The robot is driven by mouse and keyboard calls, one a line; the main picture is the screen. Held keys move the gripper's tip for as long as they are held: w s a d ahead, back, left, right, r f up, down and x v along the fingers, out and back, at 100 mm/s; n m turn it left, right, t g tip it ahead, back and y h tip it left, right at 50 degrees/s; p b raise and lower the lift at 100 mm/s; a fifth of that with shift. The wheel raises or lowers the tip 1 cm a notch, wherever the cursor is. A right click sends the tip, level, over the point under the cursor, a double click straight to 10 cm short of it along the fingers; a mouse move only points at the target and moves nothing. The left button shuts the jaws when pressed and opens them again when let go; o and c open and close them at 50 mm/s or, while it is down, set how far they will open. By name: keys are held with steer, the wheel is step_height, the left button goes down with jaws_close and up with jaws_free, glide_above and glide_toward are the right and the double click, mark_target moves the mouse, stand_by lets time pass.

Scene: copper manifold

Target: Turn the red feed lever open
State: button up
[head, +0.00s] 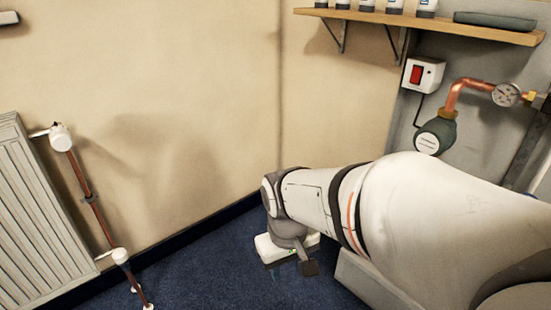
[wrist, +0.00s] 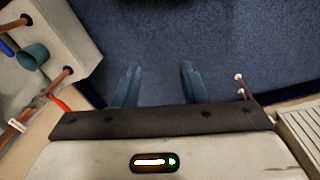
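A thin red handle (wrist: 60,103), which looks like the feed lever, shows at the left of the wrist view beside copper pipework (wrist: 17,130). My gripper's dark body partly hides it, and I cannot tell how far it is turned. In the wrist view my gripper (wrist: 160,84) is open and empty, its two blue-grey fingers apart over blue floor, to the right of the red handle and not touching it. The lever is not visible in the head view, where my arm covers the lower right and the fingertips cannot be made out.
A grey-green round device (head: 436,136), copper pipe (head: 465,92), gauge (head: 507,95) and red-switch box (head: 422,75) are on the right wall below a shelf (head: 430,24). A radiator (head: 40,215) stands left. A teal cup-like part (wrist: 32,57) is near the pipes. Middle floor is clear.

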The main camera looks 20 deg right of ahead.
steer(key=w+d+f+n+g+h+p, duration=0.2)
steer(key=w+d+n+h+p, duration=0.15)
steer(key=w+d+n, duration=0.5)
steer(key=w+d+f+n+g+h+p, duration=0.25)
steer(key=w+d+n+h, duration=0.25)
steer(key=w+d+n, duration=0.3)
steer(key=w+d+f+n+t+h+p, duration=0.2)
steer(key=w+d+f+n+h, duration=0.3)
steer(key=f+n, duration=0.4)
steer(key=w+d+f+n+t+h+p, duration=0.25)
steer(key=w+d+f+n, duration=0.35)
steer(key=n, duration=0.4)
steer(key=s+d+f+b, duration=0.1)
steer(key=d+f+b, duration=0.1)
steer(key=d, duration=0.6)
steer(key=shift+d+g+b, duration=0.3)
steer(key=shift+d+b, duration=0.1)
steer(key=shift+b, duration=0.15)
steer(key=shift+c, duration=0.3)
jaws_close()
